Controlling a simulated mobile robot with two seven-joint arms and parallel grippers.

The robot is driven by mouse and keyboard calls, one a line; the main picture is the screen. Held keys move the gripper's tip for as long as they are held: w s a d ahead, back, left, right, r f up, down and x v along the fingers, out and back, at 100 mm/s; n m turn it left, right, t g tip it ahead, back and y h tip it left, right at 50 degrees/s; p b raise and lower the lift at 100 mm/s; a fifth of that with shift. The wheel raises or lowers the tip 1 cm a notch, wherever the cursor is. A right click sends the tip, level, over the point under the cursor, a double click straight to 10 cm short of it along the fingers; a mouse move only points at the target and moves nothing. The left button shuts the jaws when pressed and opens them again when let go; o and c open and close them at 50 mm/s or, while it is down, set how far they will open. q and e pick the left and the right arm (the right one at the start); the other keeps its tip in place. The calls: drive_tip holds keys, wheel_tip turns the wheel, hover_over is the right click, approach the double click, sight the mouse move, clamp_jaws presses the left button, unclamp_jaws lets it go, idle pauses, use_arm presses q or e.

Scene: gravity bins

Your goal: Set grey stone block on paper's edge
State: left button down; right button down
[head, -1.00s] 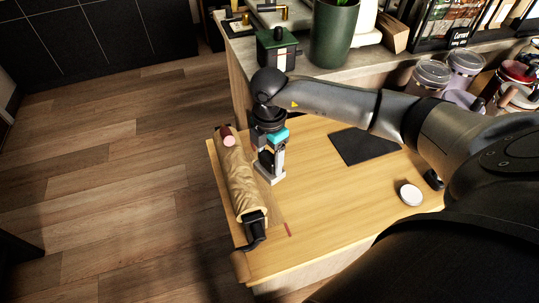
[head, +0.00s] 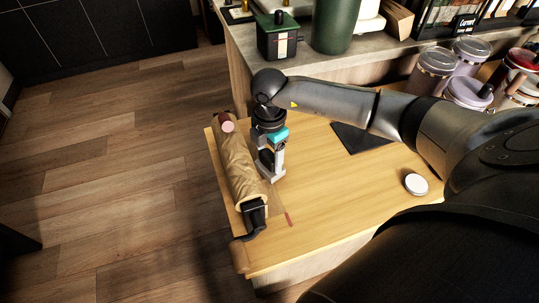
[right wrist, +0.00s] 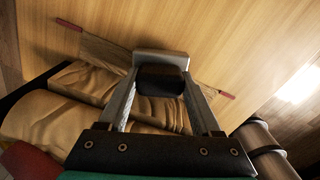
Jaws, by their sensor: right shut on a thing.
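The grey stone block (right wrist: 160,57) has a dark grip piece on it and sits between the fingertips of my right gripper (right wrist: 158,84). My right gripper is shut on it. In the head view the block (head: 271,174) shows pale at the fingertips, right beside the paper roll (head: 238,165). The brown paper (right wrist: 98,50) runs out from the roll as a flat strip with red marks at both ends. The block is over or at this strip; I cannot tell whether it touches it. My left gripper is not in view.
The roll lies along the left edge of the wooden table (head: 330,225), with a black holder end (head: 252,216). A dark mat (head: 358,138) and a round white lid (head: 416,184) lie to the right. Several lidded jars stand at the far right. The table's middle is clear.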

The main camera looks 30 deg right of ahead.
sight(270, 155)
drive_tip(key=shift+f+b, duration=0.3)
drive_tip(key=shift+f, duration=0.15)
unclamp_jaws()
idle(0.3)
wheel_tip(270, 155, up, 15)
drive_tip(key=p, duration=0.3)
idle(0.3)
